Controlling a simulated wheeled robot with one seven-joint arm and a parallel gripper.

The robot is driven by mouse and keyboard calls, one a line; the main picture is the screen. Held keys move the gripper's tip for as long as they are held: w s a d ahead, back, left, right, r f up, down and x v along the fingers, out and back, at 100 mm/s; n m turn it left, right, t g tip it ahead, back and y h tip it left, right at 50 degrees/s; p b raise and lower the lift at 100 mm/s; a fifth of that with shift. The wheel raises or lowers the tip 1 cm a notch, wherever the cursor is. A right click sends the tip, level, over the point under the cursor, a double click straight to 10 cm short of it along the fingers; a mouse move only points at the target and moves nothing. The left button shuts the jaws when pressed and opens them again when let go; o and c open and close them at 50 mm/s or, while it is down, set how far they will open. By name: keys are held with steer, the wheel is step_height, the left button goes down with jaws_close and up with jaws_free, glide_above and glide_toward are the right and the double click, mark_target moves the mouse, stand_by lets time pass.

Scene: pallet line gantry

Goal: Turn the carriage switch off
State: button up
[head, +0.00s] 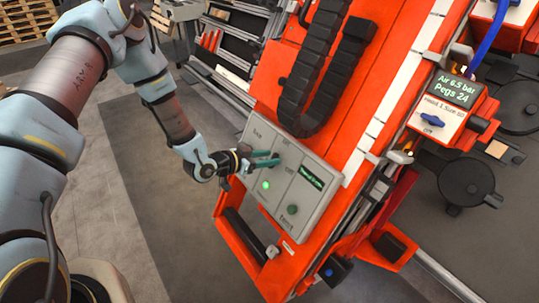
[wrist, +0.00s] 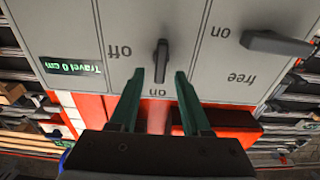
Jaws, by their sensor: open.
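The grey control panel (head: 300,165) is on the orange machine, with a green lamp lit. In the wrist view, a dark switch lever (wrist: 161,60) sits on the panel (wrist: 200,15). Its lower end points at the "on" mark; "off" is printed to its left. I take it for the carriage switch, though no name is readable. My gripper (wrist: 160,76) is open, and the lever's lower end shows between its teal fingertips. I cannot tell whether they touch it. In the head view my gripper (head: 276,159) is at the panel and hides this lever.
A second lever (wrist: 275,43), with "on" and "free" marks, is to the right in the wrist view. A display (wrist: 75,68) reads "Travel 0 cm". A green button (head: 292,209) is low on the panel. An orange-framed handle (head: 244,235) lies below it.

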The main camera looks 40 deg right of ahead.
steer(key=shift+d+f, duration=0.2)
steer(key=shift+d, duration=0.2)
jaws_close()
stand_by(0.4)
